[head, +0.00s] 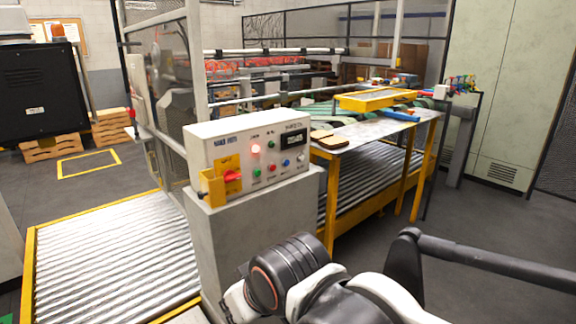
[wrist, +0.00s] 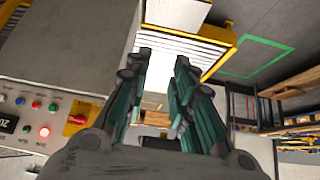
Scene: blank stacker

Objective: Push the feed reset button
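The grey control panel (head: 250,155) stands on a pedestal in the head view. Its face has green (head: 257,172), red (head: 272,167), blue (head: 285,162) and white (head: 300,157) buttons in a row. The labels are too small to read, so I cannot tell which is feed reset. In the wrist view the panel appears upside down at the left, with its blue button (wrist: 20,101) and green button (wrist: 53,107). My gripper (wrist: 163,62) is open and empty, apart from the panel and to its side. Its fingers are not clearly visible in the head view.
The panel also carries a lit red lamp (head: 256,149), a dark display (head: 293,140) and a yellow and red rotary switch (head: 230,177). A roller conveyor (head: 110,260) lies at the left. A table (head: 370,135) stands behind the panel. Grey floor (head: 500,240) is open at the right.

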